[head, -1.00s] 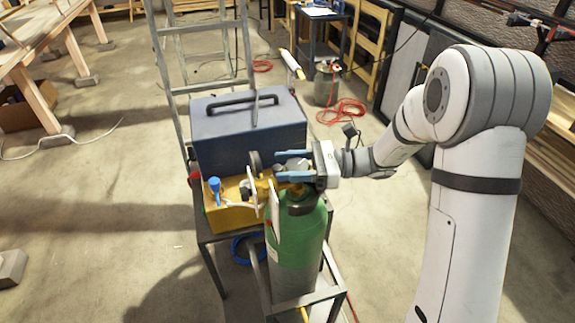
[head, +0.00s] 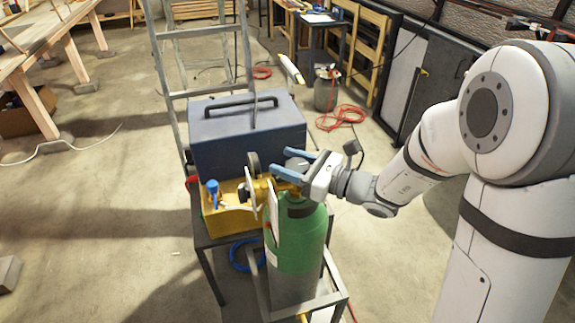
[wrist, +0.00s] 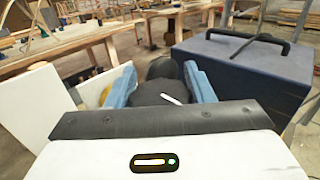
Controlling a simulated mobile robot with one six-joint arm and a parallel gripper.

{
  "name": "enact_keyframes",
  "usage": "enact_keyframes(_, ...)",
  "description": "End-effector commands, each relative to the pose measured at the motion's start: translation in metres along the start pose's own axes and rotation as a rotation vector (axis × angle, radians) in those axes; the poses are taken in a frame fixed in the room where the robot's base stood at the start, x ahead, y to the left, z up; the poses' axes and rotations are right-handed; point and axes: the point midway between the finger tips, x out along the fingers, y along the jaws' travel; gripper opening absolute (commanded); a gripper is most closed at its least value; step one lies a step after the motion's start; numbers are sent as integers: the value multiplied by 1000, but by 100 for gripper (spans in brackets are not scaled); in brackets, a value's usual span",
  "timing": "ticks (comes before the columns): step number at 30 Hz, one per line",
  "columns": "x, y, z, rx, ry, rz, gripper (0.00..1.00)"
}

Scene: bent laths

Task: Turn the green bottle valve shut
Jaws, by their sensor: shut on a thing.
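The green bottle (head: 297,245) stands upright in a metal frame, with a brass fitting and a white tag at its neck. Its dark valve knob (head: 297,163) sits on top, between the blue fingers of my gripper (head: 285,164). My gripper is shut on the knob and reaches in from the right. In the wrist view, the dark knob (wrist: 158,92) with a white mark lies between the fingertips (wrist: 160,72). The fingers hide the knob's sides.
A dark blue toolbox (head: 245,135) stands close behind the valve. A yellow box (head: 232,218) and round gauge (head: 254,163) are left of it. A stepladder (head: 163,75) rises behind. Red hose (head: 342,115) lies on the floor; the left floor is mostly clear.

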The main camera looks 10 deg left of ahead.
Motion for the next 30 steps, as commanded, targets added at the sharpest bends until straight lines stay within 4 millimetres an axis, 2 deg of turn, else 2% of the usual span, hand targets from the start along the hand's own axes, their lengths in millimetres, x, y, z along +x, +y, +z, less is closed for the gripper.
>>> enact_keyframes(12, -1, 1, -3, 5, 6, -7, 25)
enact_keyframes(13, -1, 1, -3, 5, 6, -7, 49)
enact_keyframes(19, 0, 1, -2, 3, 4, -7, 65)
enact_keyframes(21, 0, 1, -1, 3, 3, -7, 70)
enact_keyframes(30, -5, 0, -1, 1, 1, -9, 70)
